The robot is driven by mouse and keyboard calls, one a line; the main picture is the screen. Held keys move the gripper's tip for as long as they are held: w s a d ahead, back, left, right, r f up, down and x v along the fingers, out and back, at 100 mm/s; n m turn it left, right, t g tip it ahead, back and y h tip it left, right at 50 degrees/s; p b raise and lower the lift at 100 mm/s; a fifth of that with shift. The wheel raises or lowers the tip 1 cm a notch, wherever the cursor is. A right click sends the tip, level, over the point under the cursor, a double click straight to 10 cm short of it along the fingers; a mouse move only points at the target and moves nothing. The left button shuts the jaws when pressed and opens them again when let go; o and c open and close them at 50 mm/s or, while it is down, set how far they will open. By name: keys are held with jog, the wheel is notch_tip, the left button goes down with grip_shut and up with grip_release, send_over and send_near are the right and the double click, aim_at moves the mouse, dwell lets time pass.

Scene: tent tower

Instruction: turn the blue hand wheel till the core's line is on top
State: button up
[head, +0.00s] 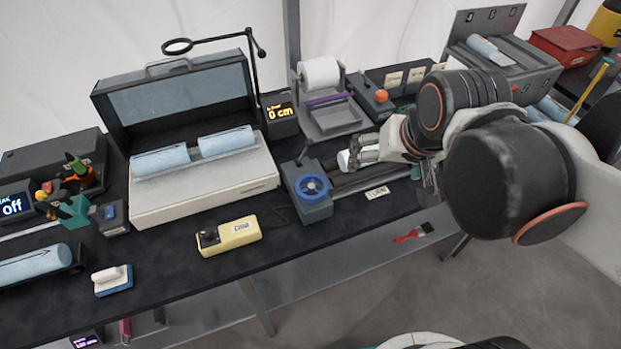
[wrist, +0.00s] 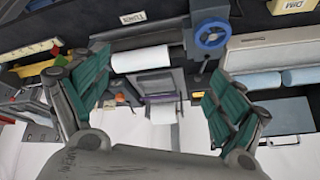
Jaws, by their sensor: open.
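The blue hand wheel (head: 312,186) is on the front of a grey block at the left end of a dark rail. It also shows at upper right in the wrist view (wrist: 212,35). A white cylinder (wrist: 143,60), which looks like the core, lies just right of that block in the head view (head: 345,161). My gripper (head: 366,152) is over the rail, right of the wheel and close to the cylinder. In the wrist view its green-padded fingers (wrist: 158,80) are spread wide, with nothing held. I cannot make out a line on the core.
A paper roll stand (head: 322,103) is behind the rail. Left of the wheel is an open case with blue-white cores (head: 226,142). A yellow device (head: 230,236) is in front of the case. A small label (head: 377,192) is at the rail's front. The table front below the wheel is clear.

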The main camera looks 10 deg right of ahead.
jog(key=w+a+r+m+g+p, duration=0.1)
jog(key=w+a+m+g+p, duration=0.2)
jog(key=w+a+m+p, duration=0.3)
jog(key=m+g+p, duration=0.1)
jog(key=g+p, duration=0.1)
jog(key=g, duration=0.1)
send_over(311, 186)
notch_tip(311, 186, down, 5)
notch_tip(311, 186, down, 13)
jog(key=b, duration=0.9)
jog(key=shift+c, duration=0.4)
jog(key=c, duration=1)
